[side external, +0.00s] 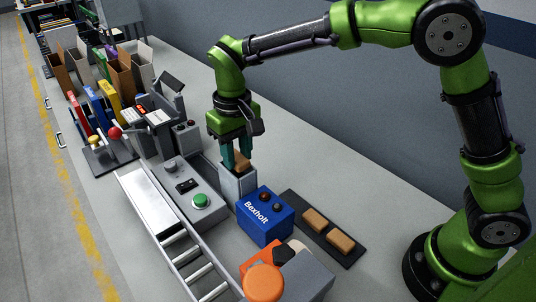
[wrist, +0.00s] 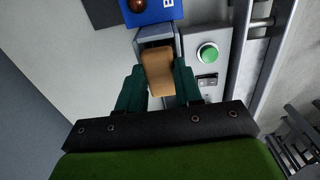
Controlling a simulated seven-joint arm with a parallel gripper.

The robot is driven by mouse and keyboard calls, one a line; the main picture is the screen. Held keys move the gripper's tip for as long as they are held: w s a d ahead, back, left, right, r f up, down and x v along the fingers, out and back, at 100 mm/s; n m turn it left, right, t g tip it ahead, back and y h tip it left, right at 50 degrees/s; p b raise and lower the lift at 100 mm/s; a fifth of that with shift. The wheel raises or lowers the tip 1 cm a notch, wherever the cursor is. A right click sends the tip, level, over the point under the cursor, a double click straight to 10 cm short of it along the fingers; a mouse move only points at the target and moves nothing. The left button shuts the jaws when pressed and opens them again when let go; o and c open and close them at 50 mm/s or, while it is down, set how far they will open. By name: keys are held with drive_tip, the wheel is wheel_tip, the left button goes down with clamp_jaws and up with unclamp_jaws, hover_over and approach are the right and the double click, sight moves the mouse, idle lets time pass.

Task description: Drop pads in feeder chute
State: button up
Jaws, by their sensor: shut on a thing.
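My gripper (side external: 236,163) is shut on a tan pad (side external: 242,162), which also shows between the green fingers in the wrist view (wrist: 158,72). The held pad is at the open top of the grey feeder chute (side external: 237,184). In the wrist view the chute's mouth (wrist: 155,36) shows just beyond the pad, and the pad covers part of it. I cannot tell how far the pad is inside the chute. Two more tan pads, one nearer the chute (side external: 314,219) and one farther right (side external: 341,240), lie on a dark tray (side external: 293,201).
An orange round-topped object (side external: 263,281) is in front. Clear bench surface lies behind the tray.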

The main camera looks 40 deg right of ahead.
drive_tip(key=o, duration=1.6)
drive_tip(key=shift+c, duration=0.2)
drive_tip(key=shift+r, duration=3.05)
